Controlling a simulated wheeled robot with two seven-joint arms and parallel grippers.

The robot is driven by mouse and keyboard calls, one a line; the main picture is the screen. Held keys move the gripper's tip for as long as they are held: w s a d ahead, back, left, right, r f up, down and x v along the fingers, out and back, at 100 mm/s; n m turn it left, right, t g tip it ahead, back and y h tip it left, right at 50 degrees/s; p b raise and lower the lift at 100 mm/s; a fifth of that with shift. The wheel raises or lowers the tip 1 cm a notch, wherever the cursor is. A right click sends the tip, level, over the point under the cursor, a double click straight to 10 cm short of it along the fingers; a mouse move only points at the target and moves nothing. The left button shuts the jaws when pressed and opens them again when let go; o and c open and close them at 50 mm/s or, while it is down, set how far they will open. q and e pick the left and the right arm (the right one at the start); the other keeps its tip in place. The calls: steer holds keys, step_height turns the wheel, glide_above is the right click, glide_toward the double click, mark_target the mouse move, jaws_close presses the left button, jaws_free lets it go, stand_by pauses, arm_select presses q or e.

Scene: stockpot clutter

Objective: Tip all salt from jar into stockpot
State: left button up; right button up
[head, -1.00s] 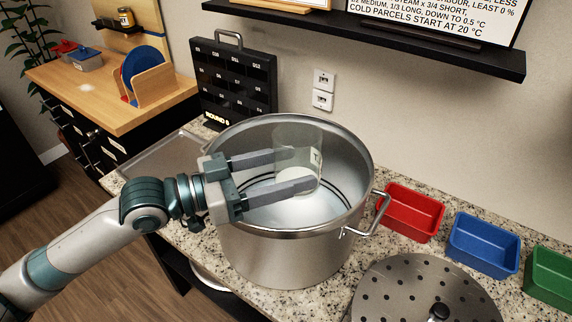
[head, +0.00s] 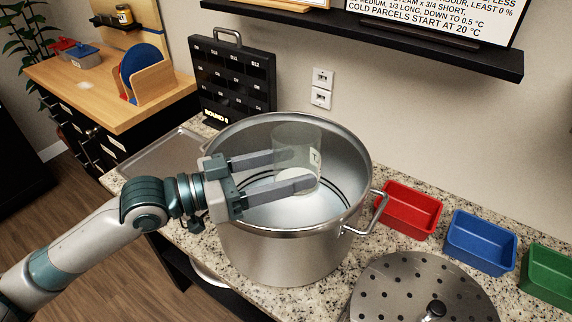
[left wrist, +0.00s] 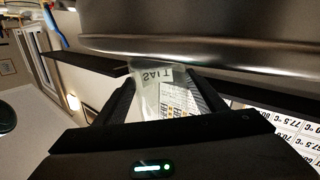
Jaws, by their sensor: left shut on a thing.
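A clear glass jar (head: 297,146) with a white label is between the fingers of my left gripper (head: 285,170), which is shut on it. In the head view it stands close to upright over the mouth of the large steel stockpot (head: 285,250), with pale contents at its lower end. The stockpot's metal wall (left wrist: 200,30) fills the top of that view. Whether any salt lies in the pot cannot be told. My right gripper is out of view.
A perforated steel lid (head: 420,290) lies on the granite counter in front right. Red (head: 408,210), blue (head: 480,242) and green (head: 548,275) bins stand right of the pot. A black numbered case (head: 232,75) stands behind it, and a shelf (head: 420,40) overhangs the back.

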arm_select(q)
steer(key=shift+s+r+n+p, duration=0.25)
steer(key=shift+n+p, duration=0.15)
steer(key=shift+p, duration=0.3)
steer(key=shift+s+d+r+n+y+p, duration=0.1)
steer(key=shift+s+r+n+y+p, duration=0.1)
steer(key=shift+n+p, duration=0.5)
steer(key=shift+s+r+n+y+p, duration=0.15)
steer(key=shift+n+p, duration=0.25)
steer(key=shift+p, duration=0.45)
steer(key=shift+s+d+r+n+g+p, duration=0.1)
steer(key=shift+s+n+g+p, duration=0.2)
steer(key=shift+n+p, duration=0.6)
steer(key=shift+s+r+n+g+p, duration=0.15)
steer(key=shift+n+g+p, duration=0.15)
steer(key=shift+n+p, duration=0.55)
steer(key=shift+s+f+n+g+p, duration=0.1)
steer(key=shift+f+n+g+p, duration=0.15)
steer(key=shift+n+p, duration=0.95)
